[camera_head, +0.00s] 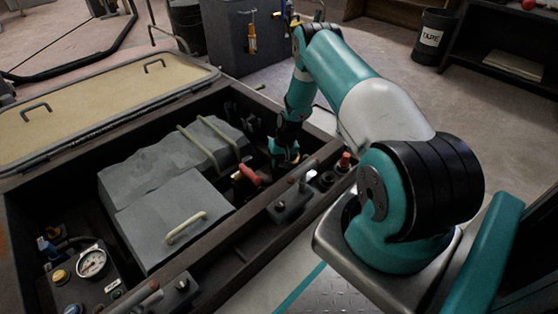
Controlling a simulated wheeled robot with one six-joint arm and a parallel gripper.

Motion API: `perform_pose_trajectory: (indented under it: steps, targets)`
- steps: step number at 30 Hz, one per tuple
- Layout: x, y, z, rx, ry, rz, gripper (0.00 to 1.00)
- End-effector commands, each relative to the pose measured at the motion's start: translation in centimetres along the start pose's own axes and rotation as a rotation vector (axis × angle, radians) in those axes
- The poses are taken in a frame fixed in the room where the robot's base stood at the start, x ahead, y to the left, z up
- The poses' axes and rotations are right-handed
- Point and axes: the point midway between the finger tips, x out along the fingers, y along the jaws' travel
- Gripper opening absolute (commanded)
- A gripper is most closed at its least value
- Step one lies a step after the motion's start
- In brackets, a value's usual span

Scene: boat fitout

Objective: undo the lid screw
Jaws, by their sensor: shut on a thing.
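My gripper (285,160) points down inside the dark open bay, right of the large grey casing. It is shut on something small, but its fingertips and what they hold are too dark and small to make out. I cannot pick out the lid screw for certain. The grey casing has a front lid (175,222) with a pale handle (187,228). A further grey block (170,158) behind it has two pale straps across it. A red-handled part (249,175) stands in the bay, left of my gripper and apart from it.
A tan hatch cover (100,98) lies open at the left. A gauge panel (92,264) sits at the bay's front left. Levers (292,197) line the near rim. A dark cabinet (238,40) stands behind, and a bin marked TAPE (432,38) stands at the back right. The floor between is clear.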

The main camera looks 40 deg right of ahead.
Motion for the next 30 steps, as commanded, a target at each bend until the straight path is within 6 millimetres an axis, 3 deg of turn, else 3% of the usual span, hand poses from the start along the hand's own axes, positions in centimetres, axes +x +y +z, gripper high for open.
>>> perform_pose_trajectory:
  steps: [30]
  targets:
    - [-0.14, 0.35, -0.34, -0.952, -0.187, -0.003, 0.03]
